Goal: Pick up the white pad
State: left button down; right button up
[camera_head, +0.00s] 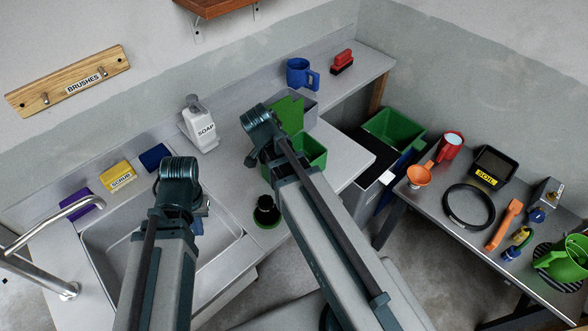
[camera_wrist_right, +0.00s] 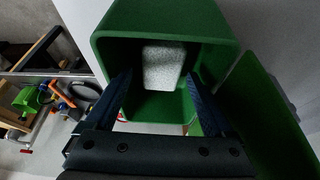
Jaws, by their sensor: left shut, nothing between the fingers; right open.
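The white pad (camera_wrist_right: 163,66) is a speckled, pale block inside a green box (camera_wrist_right: 108,42), seen in the right wrist view. My right gripper (camera_wrist_right: 158,78) is open, with its two dark fingers spread at the box's mouth and the pad in view between and beyond them. Contact with the pad cannot be seen. In the head view the green box (camera_head: 316,146) stands on the counter, partly behind my right arm; the pad and right fingers are hidden there. My left gripper (camera_head: 201,212) is shut and empty over the sink, mostly hidden by its arm.
The sink (camera_head: 105,235) lies at left, with a soap bottle (camera_head: 200,124) and yellow scrub box (camera_head: 117,176) behind it. A green panel (camera_wrist_right: 265,115) stands beside the box. A dark green round item (camera_head: 266,212) is near the counter's front edge. A side table (camera_head: 430,205) holds several tools.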

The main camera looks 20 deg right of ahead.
jog(key=b+x, duration=0.4)
jog(key=x, duration=0.1)
jog(key=shift+w+d, duration=0.25)
jog(key=shift+d, duration=0.05)
jog(key=shift+r, duration=0.1)
jog(key=c, duration=1.3)
jog(key=shift+r, duration=0.2)
notch_tip(320, 180, up, 28)
jog(key=p, duration=2.8)
jog(key=shift+f, duration=0.1)
